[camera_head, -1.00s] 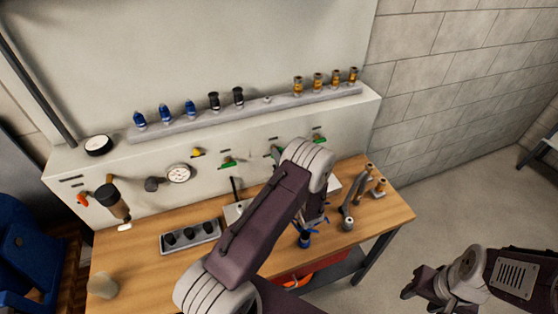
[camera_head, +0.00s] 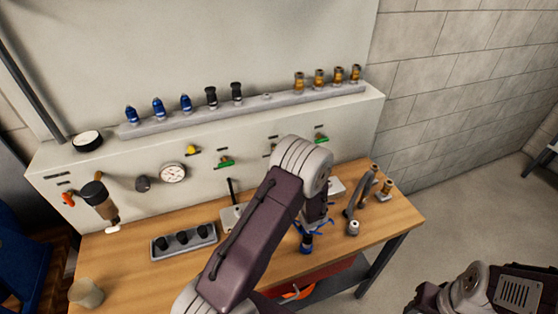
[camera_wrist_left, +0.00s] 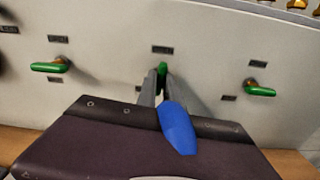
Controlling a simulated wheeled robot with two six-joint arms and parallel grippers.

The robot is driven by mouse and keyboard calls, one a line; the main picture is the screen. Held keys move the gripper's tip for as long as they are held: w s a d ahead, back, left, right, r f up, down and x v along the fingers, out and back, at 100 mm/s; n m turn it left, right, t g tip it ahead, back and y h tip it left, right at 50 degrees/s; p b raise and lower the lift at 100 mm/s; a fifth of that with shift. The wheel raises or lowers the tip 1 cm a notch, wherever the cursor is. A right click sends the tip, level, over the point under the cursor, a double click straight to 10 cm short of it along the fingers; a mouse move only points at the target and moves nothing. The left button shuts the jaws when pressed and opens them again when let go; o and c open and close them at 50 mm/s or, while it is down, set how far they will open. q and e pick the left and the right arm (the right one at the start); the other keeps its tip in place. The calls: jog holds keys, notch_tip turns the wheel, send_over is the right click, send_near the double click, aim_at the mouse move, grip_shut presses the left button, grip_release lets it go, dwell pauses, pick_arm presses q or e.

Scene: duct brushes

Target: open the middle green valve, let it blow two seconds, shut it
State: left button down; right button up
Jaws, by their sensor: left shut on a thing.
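The middle green valve (camera_wrist_left: 162,69) is on the white panel in the left wrist view, with only a narrow upright part of it showing between my fingers. My left gripper (camera_wrist_left: 163,80) is shut on it. In the head view my left arm hides the gripper and most of this valve. The left green valve (camera_wrist_left: 48,67) and right green valve (camera_wrist_left: 262,91) have handles lying level; they also show in the head view as the left one (camera_head: 225,163) and right one (camera_head: 321,139). My right gripper (camera_head: 425,300) is at the lower right, away from the bench, its fingers unclear.
A wooden bench (camera_head: 140,278) stands below the panel. On it are a grey tray (camera_head: 184,241) with black pieces and a pale cup (camera_head: 86,293). A blue-finned thing (camera_head: 307,240) is by my left arm. A ledge above (camera_head: 200,119) holds blue, black and brass fittings.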

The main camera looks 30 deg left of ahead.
pick_arm(q)
jog(key=shift+f+n+b, duration=0.15)
jog(key=shift+n+b, duration=0.15)
jog(key=shift+n, duration=0.1)
jog(key=c, duration=1.5)
grip_release()
jog(key=shift+o, duration=0.2)
jog(key=b+v, duration=0.1)
jog(key=v, duration=0.8)
jog(key=shift+b, duration=0.4)
